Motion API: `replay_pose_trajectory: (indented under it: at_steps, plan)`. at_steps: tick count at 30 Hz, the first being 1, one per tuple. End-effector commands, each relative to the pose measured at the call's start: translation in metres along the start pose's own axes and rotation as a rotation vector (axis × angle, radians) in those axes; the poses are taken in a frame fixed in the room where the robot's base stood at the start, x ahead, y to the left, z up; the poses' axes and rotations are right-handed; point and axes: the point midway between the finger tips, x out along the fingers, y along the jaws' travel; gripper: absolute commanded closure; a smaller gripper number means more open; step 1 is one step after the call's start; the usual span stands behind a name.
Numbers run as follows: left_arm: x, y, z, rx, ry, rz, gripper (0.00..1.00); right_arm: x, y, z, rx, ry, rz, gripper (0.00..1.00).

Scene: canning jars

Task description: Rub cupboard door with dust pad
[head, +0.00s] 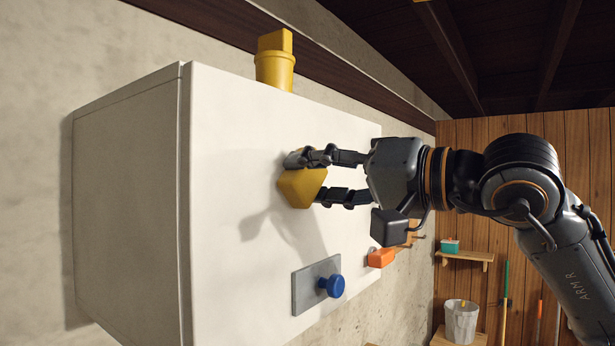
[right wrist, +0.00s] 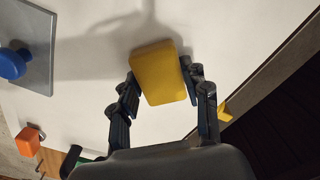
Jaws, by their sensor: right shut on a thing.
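The dust pad (head: 300,190) is a yellow block in the head view, in front of the white cupboard door (head: 225,130). My right gripper (head: 311,176) is shut on it, one finger on each side. In the right wrist view the pad (right wrist: 158,72) sits between the fingertips of my right gripper (right wrist: 162,80), with the pale door (right wrist: 90,100) behind it. Shadows of the pad and arm fall on the door; I cannot tell whether the pad touches it. My left gripper is not in view.
A blue knob (head: 333,286) on a grey plate (head: 304,290) sticks out of the door below the pad. A yellow container (head: 274,70) is at the cupboard's upper edge. An orange object (head: 381,257) is at the right. A bucket (head: 461,321) stands by the wooden wall.

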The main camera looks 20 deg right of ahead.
Motion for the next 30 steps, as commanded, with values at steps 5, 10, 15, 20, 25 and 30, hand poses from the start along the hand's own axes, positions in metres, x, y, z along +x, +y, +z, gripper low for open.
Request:
replay_pose_trajectory:
  at_steps: [5,10,15,20,25,30]
  plan:
    - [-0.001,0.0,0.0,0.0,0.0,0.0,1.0,0.0,0.005,-0.004,0.001,0.0,0.002,0.79]
    - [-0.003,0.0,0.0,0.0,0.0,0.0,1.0,0.001,0.014,-0.013,0.003,0.001,0.005,0.79]
    - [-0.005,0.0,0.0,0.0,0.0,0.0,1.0,0.0,0.024,-0.024,0.002,0.001,0.004,0.79]
    - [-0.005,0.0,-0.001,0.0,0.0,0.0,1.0,0.0,0.029,-0.028,0.001,0.0,0.003,0.79]
    - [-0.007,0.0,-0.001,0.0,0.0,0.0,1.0,0.0,0.033,-0.033,0.001,0.001,0.003,0.79]
    - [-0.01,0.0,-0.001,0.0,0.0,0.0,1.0,0.0,0.044,-0.044,0.003,0.0,0.004,0.79]
